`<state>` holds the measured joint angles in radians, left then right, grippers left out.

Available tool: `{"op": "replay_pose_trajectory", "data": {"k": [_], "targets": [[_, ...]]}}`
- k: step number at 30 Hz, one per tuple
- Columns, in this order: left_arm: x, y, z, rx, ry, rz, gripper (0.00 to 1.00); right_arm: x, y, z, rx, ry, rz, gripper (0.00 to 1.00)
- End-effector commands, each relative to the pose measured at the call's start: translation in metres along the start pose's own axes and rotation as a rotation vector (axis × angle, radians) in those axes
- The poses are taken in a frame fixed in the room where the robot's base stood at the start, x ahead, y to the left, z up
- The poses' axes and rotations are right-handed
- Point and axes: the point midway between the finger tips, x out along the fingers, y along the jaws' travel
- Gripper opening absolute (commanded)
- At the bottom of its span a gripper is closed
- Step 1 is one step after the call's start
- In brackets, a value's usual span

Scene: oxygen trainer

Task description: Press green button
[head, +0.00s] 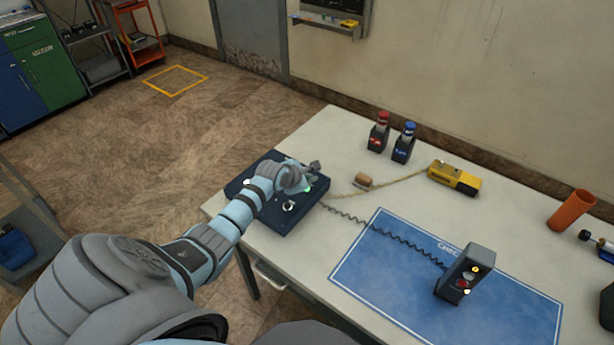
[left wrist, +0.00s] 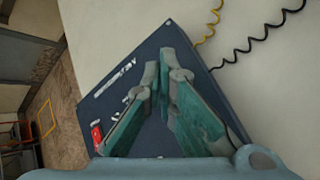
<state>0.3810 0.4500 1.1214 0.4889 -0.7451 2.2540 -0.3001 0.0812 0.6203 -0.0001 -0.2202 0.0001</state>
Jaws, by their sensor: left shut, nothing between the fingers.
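A dark blue control box (head: 285,217) lies on the near left corner of the table. My left gripper (head: 308,172) is over the box, its fingers shut and empty. In the left wrist view the fingers (left wrist: 167,72) with teal pads stand in front of the box's face (left wrist: 115,80) and cover much of it. A red part (left wrist: 97,134) shows at the left edge of the box there. I cannot make out a green button; the gripper may hide it. I cannot tell whether the fingers touch the box. My right gripper is not in view.
A coiled cable runs from the box to an upright dark unit (head: 467,272) with small lights on a blue mat (head: 385,285). A yellow device (head: 453,178), a small brown block (head: 363,180), red-capped (head: 379,134) and blue-capped (head: 404,145) holders and an orange tube (head: 571,210) stand farther back.

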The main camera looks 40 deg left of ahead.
Motion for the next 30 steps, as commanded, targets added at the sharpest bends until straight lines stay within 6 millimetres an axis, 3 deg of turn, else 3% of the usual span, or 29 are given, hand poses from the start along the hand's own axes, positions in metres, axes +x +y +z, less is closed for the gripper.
{"op": "replay_pose_trajectory", "data": {"k": [30], "targets": [[0.0097,-0.0075,-0.0069,0.0,0.0,0.0,0.0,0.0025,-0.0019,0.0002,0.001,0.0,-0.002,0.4]]}}
